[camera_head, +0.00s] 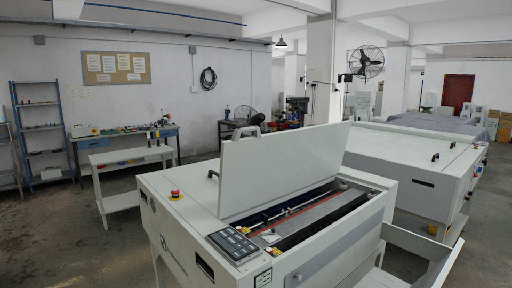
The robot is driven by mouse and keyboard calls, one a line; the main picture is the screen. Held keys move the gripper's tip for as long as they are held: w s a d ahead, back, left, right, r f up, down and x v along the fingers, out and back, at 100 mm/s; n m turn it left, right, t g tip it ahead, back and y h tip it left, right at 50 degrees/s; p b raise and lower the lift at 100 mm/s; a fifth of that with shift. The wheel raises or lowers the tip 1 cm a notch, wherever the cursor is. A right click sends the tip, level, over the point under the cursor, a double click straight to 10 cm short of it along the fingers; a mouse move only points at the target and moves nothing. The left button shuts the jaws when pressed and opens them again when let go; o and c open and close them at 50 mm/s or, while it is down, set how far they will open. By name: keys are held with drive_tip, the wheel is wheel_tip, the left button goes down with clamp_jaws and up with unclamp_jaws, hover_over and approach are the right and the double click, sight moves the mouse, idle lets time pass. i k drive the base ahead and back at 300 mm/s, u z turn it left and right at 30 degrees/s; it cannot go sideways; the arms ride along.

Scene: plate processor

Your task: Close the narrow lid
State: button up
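The plate processor (195,228) is a white box-shaped machine in the lower middle of the head view. Its narrow lid (285,168) is a flat pale panel that stands open, close to upright, above the machine's top. In front of the lid the long opening (318,218) is uncovered, with dark rollers and a metal bar inside. The lid's lower edge meets the machine behind this opening. I cannot see a handle on the lid's visible face. My gripper is not in view.
A control panel (232,244) and a red button (175,194) sit on the machine's top. A tray (425,245) juts out at the right. A second white machine (415,160) stands behind. A small white table (128,158) is at the left. Floor at the left is clear.

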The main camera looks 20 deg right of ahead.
sight(258, 169)
drive_tip(key=u, duration=0.6)
drive_tip(key=i, duration=0.65)
drive_tip(key=u, duration=0.85)
drive_tip(key=i, duration=0.9)
drive_tip(key=z, duration=0.15)
